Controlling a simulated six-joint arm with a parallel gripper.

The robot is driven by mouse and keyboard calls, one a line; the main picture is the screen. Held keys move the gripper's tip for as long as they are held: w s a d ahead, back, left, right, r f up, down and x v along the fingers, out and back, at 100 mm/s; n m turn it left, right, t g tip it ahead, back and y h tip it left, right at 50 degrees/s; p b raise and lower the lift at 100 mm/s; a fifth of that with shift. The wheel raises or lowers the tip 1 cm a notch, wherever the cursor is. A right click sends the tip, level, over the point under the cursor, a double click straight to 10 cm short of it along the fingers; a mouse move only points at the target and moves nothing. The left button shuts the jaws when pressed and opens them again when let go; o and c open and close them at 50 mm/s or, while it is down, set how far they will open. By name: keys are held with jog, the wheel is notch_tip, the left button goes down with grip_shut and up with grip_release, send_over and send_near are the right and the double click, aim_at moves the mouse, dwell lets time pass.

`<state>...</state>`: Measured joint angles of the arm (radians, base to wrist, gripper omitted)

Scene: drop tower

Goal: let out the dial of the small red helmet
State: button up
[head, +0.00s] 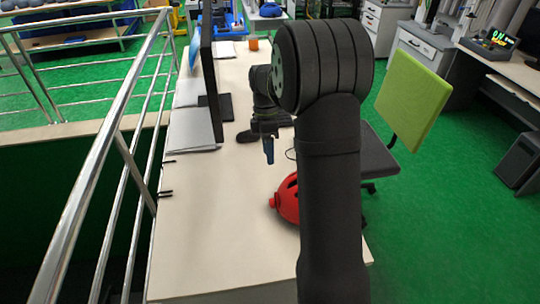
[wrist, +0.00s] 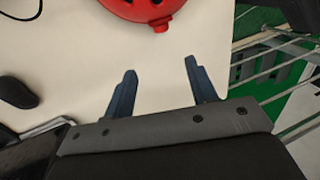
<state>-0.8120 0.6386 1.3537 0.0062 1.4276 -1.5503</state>
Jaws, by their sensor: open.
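The small red helmet (head: 288,200) lies on the desk, partly hidden behind my arm in the head view. Its red dial (head: 273,202) sticks out at its left side. In the wrist view the helmet (wrist: 140,8) is cut off by the top edge, and the dial (wrist: 160,26) points down toward my gripper. My gripper (wrist: 157,75) is open and empty, its two blue fingers apart and short of the dial. In the head view my gripper (head: 268,158) hangs above the desk, beyond the helmet.
The desk (head: 205,240) is clear in front and to the left of the helmet. A monitor (head: 210,75) and papers (head: 192,130) stand farther back. A metal railing (head: 100,150) runs along the left side. A green-backed chair (head: 410,100) is at the right. A black mouse (wrist: 15,88) shows in the wrist view.

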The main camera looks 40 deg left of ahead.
jog(key=shift+s+d+r+t+y, duration=0.25)
jog(key=shift+s+d+t+y, duration=0.25)
jog(key=shift+s+d, duration=0.6)
jog(key=m+t+h, duration=0.1)
jog(key=m+h, duration=0.1)
jog(key=h, duration=0.1)
send_over(270, 204)
jog(key=s+a, duration=0.2)
jog(key=a, duration=0.1)
notch_tip(270, 204, down, 5)
jog(key=s+a+f+m+t+h, duration=0.1)
jog(key=s+a+f+t, duration=0.1)
jog(key=s+f+t, duration=0.1)
jog(key=s+a+f+m+t+h, duration=0.1)
jog(key=s+f+m+t, duration=0.1)
jog(key=s+t, duration=0.4)
jog(key=s+a+f+m+t, duration=0.2)
jog(key=s+f+t, duration=0.2)
jog(key=shift+s+a+f+t+h, duration=0.15)
jog(key=shift+s+a+t+h, duration=0.15)
jog(key=shift+s+t+h, duration=0.1)
jog(key=shift+w+d+f, duration=0.1)
jog(key=shift+w+d, duration=0.05)
jog(key=shift+w, duration=0.2)
jog(key=x, duration=1.6)
jog(key=shift+w+f, duration=0.1)
jog(key=shift+w, duration=0.2)
